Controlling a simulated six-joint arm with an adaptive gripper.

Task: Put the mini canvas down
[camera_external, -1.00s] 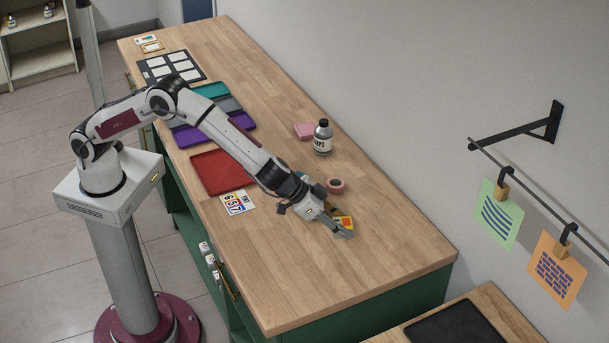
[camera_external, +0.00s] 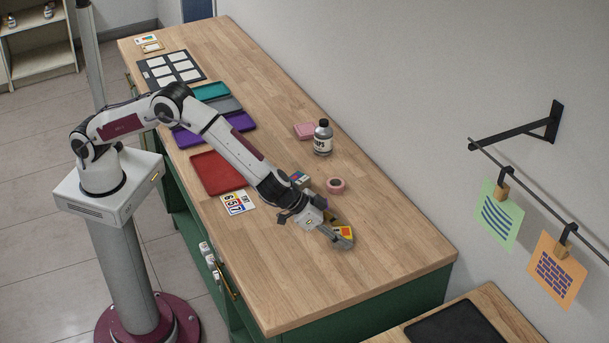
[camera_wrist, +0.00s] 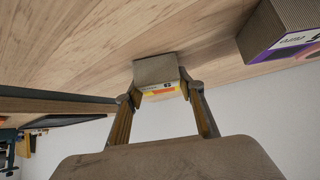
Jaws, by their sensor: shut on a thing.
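My gripper (camera_external: 340,241) is shut on the mini canvas (camera_external: 343,232), a small piece with a yellow and orange-red face, over the right part of the wooden worktop. In the wrist view the two fingers of my gripper (camera_wrist: 163,92) pinch the mini canvas (camera_wrist: 155,70) from both sides. There it shows a grey-brown face and a yellow edge with red and dark marks. The canvas is close to the wood, but I cannot tell whether it touches it. The fingers partly hide it in the external view.
A small box (camera_external: 300,178) and a pink tape roll (camera_external: 336,185) stand behind my gripper. A bottle (camera_external: 323,138), pink block (camera_external: 304,130), red tray (camera_external: 217,172) and number card (camera_external: 237,203) are farther off. The worktop (camera_external: 400,250) is clear to the right and front.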

